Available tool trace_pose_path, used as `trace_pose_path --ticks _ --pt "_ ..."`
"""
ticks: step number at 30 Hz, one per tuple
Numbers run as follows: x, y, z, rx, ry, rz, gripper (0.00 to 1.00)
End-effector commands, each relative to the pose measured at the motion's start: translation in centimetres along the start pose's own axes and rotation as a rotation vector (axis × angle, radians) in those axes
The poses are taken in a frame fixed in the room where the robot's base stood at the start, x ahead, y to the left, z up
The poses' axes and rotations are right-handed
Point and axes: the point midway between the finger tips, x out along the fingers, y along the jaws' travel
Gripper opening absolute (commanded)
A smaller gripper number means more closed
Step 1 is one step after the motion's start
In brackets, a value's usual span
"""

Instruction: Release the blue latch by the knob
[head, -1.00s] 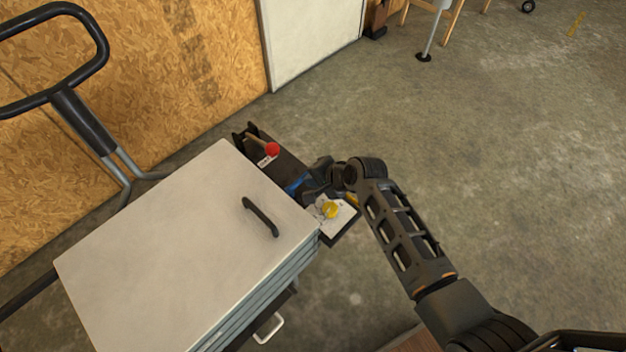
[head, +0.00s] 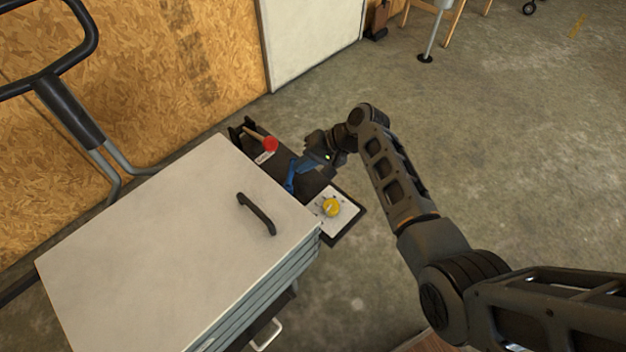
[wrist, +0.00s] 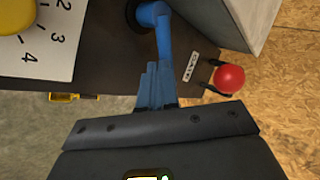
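The blue latch (head: 291,178) is a lever on the dark board beside the grey cabinet. In the wrist view its blue arm (wrist: 163,38) runs from a round pivot at the top down to my fingertips. My gripper (head: 307,162) is at the latch's free end, reaching in from the right. In the wrist view the narrow blue fingers of my gripper (wrist: 156,82) are close together around the latch's end. They look shut on it; the grasped knob itself is hidden between them.
A red ball-topped lever (head: 270,145) stands further along the board, near a small label. A yellow dial (head: 331,207) sits on a white numbered plate at the near end. The cabinet (head: 150,255) with a black handle is close on the left. Open floor lies right.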

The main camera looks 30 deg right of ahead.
Motion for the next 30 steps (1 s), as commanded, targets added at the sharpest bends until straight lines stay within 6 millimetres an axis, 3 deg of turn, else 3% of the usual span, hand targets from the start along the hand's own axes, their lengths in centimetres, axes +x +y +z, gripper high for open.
trace_pose_path --ticks 12,30 --pt "1.7 -1.7 -1.1 -0.299 -0.261 0.001 0.0" --pt "3.5 -3.9 -0.8 -0.297 -0.26 0.001 0.0"
